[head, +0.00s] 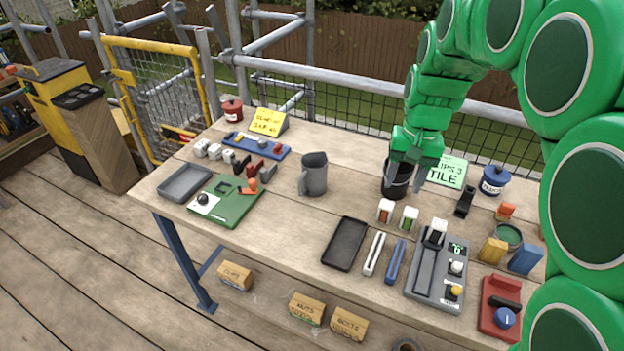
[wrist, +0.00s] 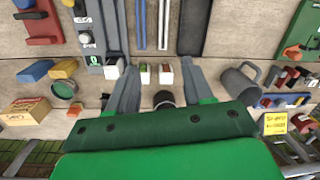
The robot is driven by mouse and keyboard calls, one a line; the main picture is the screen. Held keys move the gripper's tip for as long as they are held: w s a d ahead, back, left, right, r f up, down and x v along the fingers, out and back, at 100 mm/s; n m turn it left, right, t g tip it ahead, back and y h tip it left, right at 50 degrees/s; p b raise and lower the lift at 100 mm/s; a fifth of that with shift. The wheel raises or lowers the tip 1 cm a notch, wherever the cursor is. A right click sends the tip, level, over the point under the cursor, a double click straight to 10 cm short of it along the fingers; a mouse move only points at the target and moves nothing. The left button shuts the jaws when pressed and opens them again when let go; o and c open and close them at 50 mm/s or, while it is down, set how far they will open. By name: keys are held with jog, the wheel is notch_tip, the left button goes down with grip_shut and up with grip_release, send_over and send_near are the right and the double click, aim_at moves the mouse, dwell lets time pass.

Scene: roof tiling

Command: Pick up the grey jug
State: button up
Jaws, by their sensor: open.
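My gripper (head: 409,172) is open and empty, well to the right of the jug in the head view. It points down at a black cup (head: 397,186), which its fingers partly cover. In the wrist view, my gripper (wrist: 158,68) has its two fingers spread apart, and its body hides part of the table.
A black tray (head: 345,244) lies in front of the jug, with a green board (head: 228,207) to its left. Two small white containers (head: 385,210) stand between the tray and the black cup. A mesh fence runs behind the table.

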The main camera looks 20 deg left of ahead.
jog(key=w+a+f+n, duration=0.1)
jog(key=w+a+f, duration=0.15)
jog(key=a, duration=0.45)
jog(key=w+a+f, duration=0.2)
jog(key=w+a, duration=0.2)
jog(key=a, duration=0.2)
jog(key=n, duration=0.1)
send_over(301, 178)
jog(key=d, duration=0.1)
notch_tip(301, 178, down, 7)
jog(key=shift+y, duration=0.4)
jog(key=shift+a+f, duration=0.2)
jog(key=shift+f, duration=1.05)
jog(key=shift+a+f, duration=0.15)
jog(key=shift+f, duration=1.05)
jog(key=shift+a+f, duration=0.2)
jog(key=shift+f, duration=1.05)
grip_shut()
